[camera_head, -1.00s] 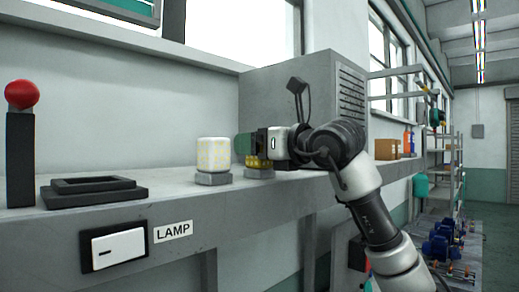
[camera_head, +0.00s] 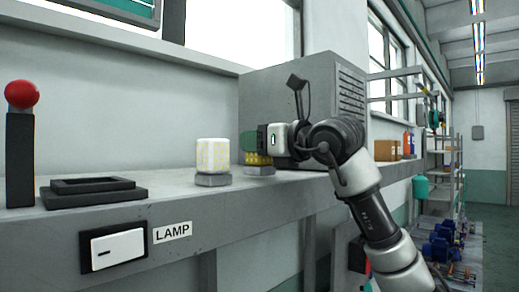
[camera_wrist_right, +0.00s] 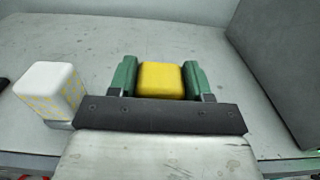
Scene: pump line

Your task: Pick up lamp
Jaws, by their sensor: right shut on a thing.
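A yellow lamp (camera_head: 258,160) with a grey base stands on the grey shelf, partly hidden by my right gripper (camera_head: 250,144). In the right wrist view, the lamp's yellow block (camera_wrist_right: 160,80) sits between the two green fingers of my right gripper (camera_wrist_right: 159,78), which is shut on it. A white lamp with yellow dots (camera_head: 212,155) stands upright on its own grey base to the left, apart from the gripper. It also shows at the left of the right wrist view (camera_wrist_right: 50,90). My left gripper is not in view.
A grey cabinet (camera_head: 300,95) stands just behind and right of the gripper. A black square frame (camera_head: 93,190) and a red-knobbed lever (camera_head: 21,95) are at the left. A "LAMP" label (camera_head: 172,231) and a white switch (camera_head: 117,249) are on the shelf front.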

